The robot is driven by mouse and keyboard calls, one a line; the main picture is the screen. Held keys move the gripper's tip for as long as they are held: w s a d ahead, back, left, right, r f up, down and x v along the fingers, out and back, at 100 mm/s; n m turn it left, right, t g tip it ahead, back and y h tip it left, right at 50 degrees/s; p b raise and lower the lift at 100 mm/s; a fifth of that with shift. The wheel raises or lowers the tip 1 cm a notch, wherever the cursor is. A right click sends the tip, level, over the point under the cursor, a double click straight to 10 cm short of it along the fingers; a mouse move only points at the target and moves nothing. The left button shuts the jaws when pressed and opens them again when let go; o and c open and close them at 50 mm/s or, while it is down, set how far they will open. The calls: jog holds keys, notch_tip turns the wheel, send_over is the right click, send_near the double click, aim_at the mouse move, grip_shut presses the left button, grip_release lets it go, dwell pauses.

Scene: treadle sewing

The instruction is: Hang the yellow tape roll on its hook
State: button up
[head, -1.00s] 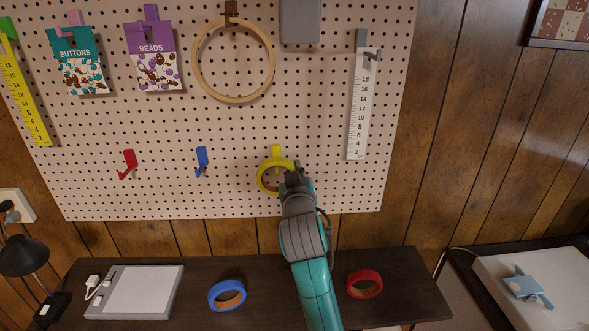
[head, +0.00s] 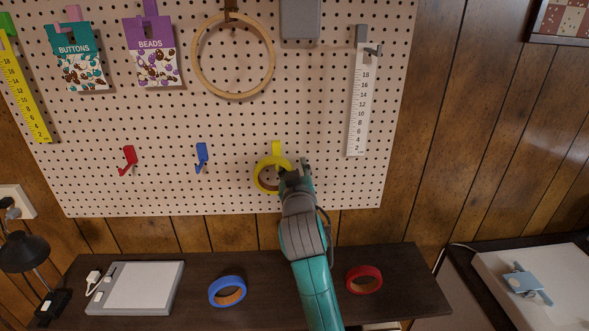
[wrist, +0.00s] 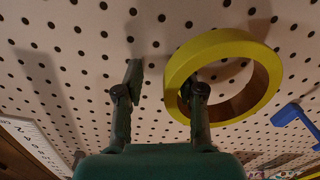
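The yellow tape roll (head: 259,177) is at the pegboard, overlapping the yellow hook (head: 277,147), whose upper part shows above it. Whether the hook's arm passes through the roll's hole cannot be told. The wrist view shows the roll (wrist: 231,43) ring-shaped and tilted. My gripper (head: 296,168) is at the roll's right side. In the wrist view my gripper (wrist: 165,80) has its fingers apart. The right finger overlaps the roll's hole and near rim; the left finger stands clear outside, with a gap to the roll. The hook is not made out in the wrist view.
A red hook (head: 128,160) and a blue hook (head: 202,157) are empty to the left. A blue tape roll (head: 214,293) and a red tape roll (head: 364,281) lie on the dark table (head: 200,262) below. A white ruler (head: 358,110) hangs to the right.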

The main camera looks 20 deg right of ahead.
jog(key=shift+s, duration=0.1)
jog(key=v, duration=1.1)
jog(key=shift+s, duration=0.35)
jog(key=shift+a, duration=0.15)
jog(key=s+a+f+n+g+y, duration=0.1)
jog(key=s+f+n+y, duration=0.1)
jog(key=s+f, duration=0.8)
jog(key=s+a+f+n+y, duration=0.1)
jog(key=s+f+y, duration=0.2)
jog(key=s+f, duration=0.75)
jog(key=s+f+m, duration=0.1)
jog(key=s+f, duration=0.1)
jog(key=s, duration=1)
jog(key=s+f+m+g, duration=0.1)
jog(key=s+f, duration=0.2)
jog(key=s, duration=0.9)
jog(key=shift+s+d+y, duration=0.2)
jog(key=shift+s+y, duration=0.1)
